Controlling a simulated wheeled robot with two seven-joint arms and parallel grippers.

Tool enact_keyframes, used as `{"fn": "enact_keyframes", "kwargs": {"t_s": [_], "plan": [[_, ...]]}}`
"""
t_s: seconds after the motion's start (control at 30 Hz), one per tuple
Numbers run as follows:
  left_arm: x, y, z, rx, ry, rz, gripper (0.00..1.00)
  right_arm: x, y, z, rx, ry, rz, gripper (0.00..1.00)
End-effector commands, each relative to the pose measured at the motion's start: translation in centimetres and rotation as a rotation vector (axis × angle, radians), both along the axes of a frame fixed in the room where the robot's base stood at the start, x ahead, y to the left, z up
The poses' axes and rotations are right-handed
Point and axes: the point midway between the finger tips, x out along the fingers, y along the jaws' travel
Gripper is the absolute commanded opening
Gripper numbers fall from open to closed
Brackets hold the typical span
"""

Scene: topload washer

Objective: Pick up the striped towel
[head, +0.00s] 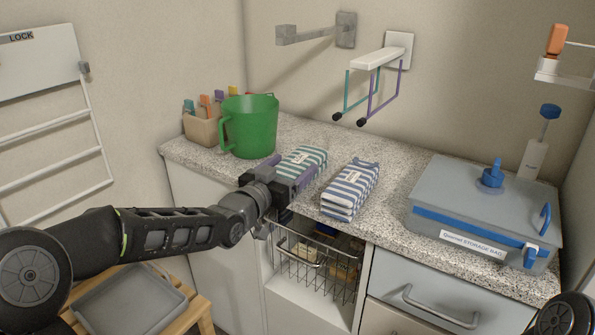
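Two folded striped bundles lie on the speckled countertop. One is blue and white (350,189). The other is teal-green and white (304,161), just left of it and farther back. Each has a small white label. My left gripper (291,179) is at the near left end of the teal-green striped bundle and overlaps its lower part in the picture. Its fingertips are partly hidden, so I cannot tell whether it touches the bundle or how far it is open. The blue striped bundle stands clear to its right. My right gripper is out of view.
A green bucket (248,128) and a tan box of pegs (202,128) stand at the back left. A grey-blue storage box (462,205) stands at right. A wall rack (378,60) hangs above. A wire basket (315,265) sits below the counter edge.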

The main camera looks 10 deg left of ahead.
Motion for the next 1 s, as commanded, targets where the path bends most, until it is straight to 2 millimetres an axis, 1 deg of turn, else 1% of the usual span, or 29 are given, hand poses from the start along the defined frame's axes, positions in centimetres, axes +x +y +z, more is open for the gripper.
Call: {"fn": "enact_keyframes", "kwargs": {"t_s": [0.03, 0.07, 0.6, 0.87, 1.0], "plan": [[0.0, 0.0, 0.0, 0.000, 0.000, 0.000, 0.73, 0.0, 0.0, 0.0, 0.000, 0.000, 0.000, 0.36], [0.0, 0.0, 0.0, 0.000, 0.000, 0.000, 0.71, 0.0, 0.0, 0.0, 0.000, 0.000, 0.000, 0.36], [0.0, 0.0, 0.0, 0.000, 0.000, 0.000, 0.27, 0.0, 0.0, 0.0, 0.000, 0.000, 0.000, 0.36], [0.0, 0.0, 0.2, 0.000, -0.002, 0.000, 0.26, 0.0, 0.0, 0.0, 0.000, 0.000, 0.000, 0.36], [0.0, 0.0, 1.4, 0.000, -0.004, 0.000, 0.26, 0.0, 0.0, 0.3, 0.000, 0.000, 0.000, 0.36]]}}
